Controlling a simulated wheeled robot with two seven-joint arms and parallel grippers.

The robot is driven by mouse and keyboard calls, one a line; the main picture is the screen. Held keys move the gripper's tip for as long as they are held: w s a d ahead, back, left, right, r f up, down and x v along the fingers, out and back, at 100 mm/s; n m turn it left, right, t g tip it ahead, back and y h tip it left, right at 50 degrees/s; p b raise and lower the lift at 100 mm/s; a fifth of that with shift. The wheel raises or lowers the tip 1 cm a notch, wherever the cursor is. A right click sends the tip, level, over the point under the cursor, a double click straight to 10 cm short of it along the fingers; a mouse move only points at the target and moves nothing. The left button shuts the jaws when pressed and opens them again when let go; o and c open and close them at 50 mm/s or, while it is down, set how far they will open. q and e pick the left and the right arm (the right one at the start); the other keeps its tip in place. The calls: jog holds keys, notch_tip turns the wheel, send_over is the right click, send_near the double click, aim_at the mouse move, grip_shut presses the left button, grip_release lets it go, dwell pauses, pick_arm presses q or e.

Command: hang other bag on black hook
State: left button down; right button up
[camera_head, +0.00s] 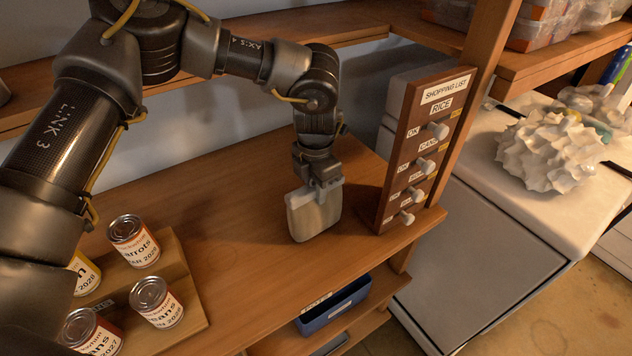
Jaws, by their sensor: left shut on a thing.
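My left gripper (318,186) is above the middle of the wooden counter, just left of the shopping list board. It is shut on a pale, flat object with rounded corners (314,216), which hangs below it, close to the counter. I cannot tell what this object is or whether it touches the wood. I see no clear bag and no black hook in this view. My right gripper is not in view.
A wooden shopping list board (396,182) with white sliding knobs stands right of the gripper. Several cans (157,302) stand at the lower left. A blue bin (334,308) sits below the counter edge.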

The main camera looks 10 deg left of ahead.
pick_arm(q)
jog(key=shift+s, duration=0.1)
jog(key=shift+f, duration=0.15)
jog(key=c, duration=1.1)
grip_release()
jog(key=shift+r+b, duration=0.25)
jog(key=shift+b, duration=0.2)
jog(key=r+b, duration=0.1)
jog(key=r, duration=0.1)
jog(key=r+b, duration=0.2)
jog(key=shift+s+d+r, duration=0.15)
jog(key=shift+d+r, duration=0.05)
jog(key=shift+r, duration=0.1)
notch_tip(320, 180, up, 4)
jog(key=shift+r, duration=0.25)
jog(key=shift+s+d+r, duration=0.1)
jog(key=shift+r, duration=0.45)
